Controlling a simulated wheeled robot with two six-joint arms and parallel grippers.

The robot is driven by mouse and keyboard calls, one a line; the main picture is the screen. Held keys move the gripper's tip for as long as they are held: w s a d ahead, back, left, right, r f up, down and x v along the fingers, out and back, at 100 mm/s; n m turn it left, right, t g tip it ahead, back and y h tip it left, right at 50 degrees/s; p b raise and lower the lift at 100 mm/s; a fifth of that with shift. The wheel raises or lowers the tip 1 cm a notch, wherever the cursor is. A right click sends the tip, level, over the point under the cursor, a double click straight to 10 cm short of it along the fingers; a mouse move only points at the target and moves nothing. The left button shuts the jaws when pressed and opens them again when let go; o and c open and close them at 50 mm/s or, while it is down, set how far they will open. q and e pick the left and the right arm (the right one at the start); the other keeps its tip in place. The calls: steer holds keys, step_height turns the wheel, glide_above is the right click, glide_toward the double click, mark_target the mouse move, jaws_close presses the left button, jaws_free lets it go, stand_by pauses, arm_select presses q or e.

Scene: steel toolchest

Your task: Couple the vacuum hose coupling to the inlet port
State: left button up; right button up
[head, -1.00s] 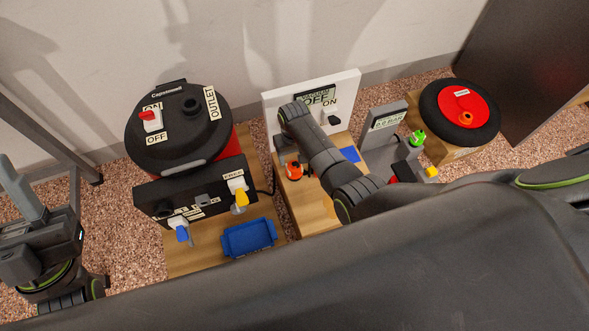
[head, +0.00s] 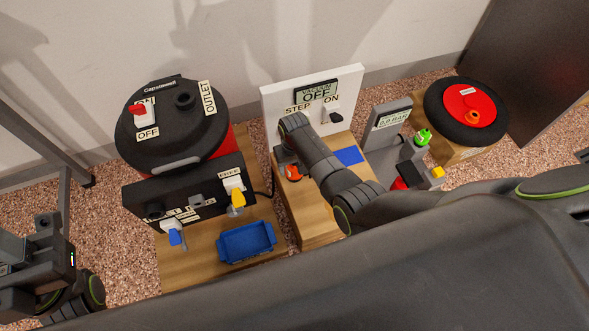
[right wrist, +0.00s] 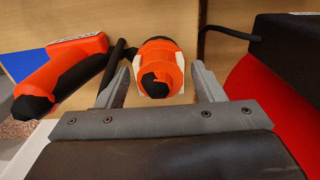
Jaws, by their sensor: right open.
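An orange coupling (right wrist: 158,55) with a black tip sits in a pale holder on the wooden stand. In the right wrist view it lies between the fingers of my right gripper (right wrist: 163,85), which is open with gaps to the coupling. In the head view the orange piece (head: 292,172) shows beside my right wrist, partly hidden. The black-lidded vessel has a black port (head: 185,100) by an OUTLET label. The black box in front has a dark round port (head: 154,210); I cannot read which port is the inlet. My left gripper (head: 40,235) is at the left edge, away from everything.
A second orange tool (right wrist: 65,75) with a black end lies left of the coupling in the wrist view. A white panel (head: 350,85) reads VACUUM OFF.

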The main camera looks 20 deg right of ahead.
steer(key=c, duration=1.1)
steer(key=shift+r, duration=0.1)
steer(key=shift+r+p, duration=0.65)
steer(key=shift+p, duration=0.25)
steer(key=shift+r+p, duration=1.35)
steer(key=shift+p, duration=0.15)
